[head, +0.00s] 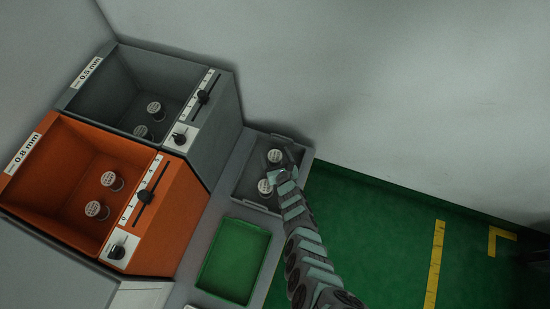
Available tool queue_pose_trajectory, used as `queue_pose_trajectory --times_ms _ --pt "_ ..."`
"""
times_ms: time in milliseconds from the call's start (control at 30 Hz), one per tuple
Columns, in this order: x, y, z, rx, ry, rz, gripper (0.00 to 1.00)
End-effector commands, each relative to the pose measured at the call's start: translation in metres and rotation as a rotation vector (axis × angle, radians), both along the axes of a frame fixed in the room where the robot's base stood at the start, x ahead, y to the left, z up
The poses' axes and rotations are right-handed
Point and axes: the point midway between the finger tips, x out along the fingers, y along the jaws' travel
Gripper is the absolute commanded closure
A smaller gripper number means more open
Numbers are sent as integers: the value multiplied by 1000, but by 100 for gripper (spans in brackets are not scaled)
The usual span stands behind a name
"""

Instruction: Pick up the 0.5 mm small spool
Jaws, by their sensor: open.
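The grey bin (100,97) with a "0.5 mm" label stands at the upper left. Inside it are two small spools with pale tops, one at the back right (154,107) and one lower (142,131), partly hidden by the bin's front wall. A grey tray (243,190) right of the bins holds two more pale-topped spools, one farther (275,156) and one nearer (266,187). Their markings are too small to read. My gripper (282,171) is open over this tray, beside both spools. I cannot tell its height or whether it touches either one.
An orange bin (60,187) labelled "0.8 mm" stands in front of the grey bin and holds two spools (112,181). Both bins have slider and knob panels. A green tray (233,260) lies empty nearer me. Open green floor (380,230) with yellow lines lies right.

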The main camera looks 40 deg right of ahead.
Motion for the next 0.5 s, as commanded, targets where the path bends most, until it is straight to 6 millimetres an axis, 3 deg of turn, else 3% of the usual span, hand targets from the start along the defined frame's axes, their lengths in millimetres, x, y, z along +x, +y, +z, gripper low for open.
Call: queue_pose_trajectory --times_ms 500 --pt "0 0 0 0 1 0 59"
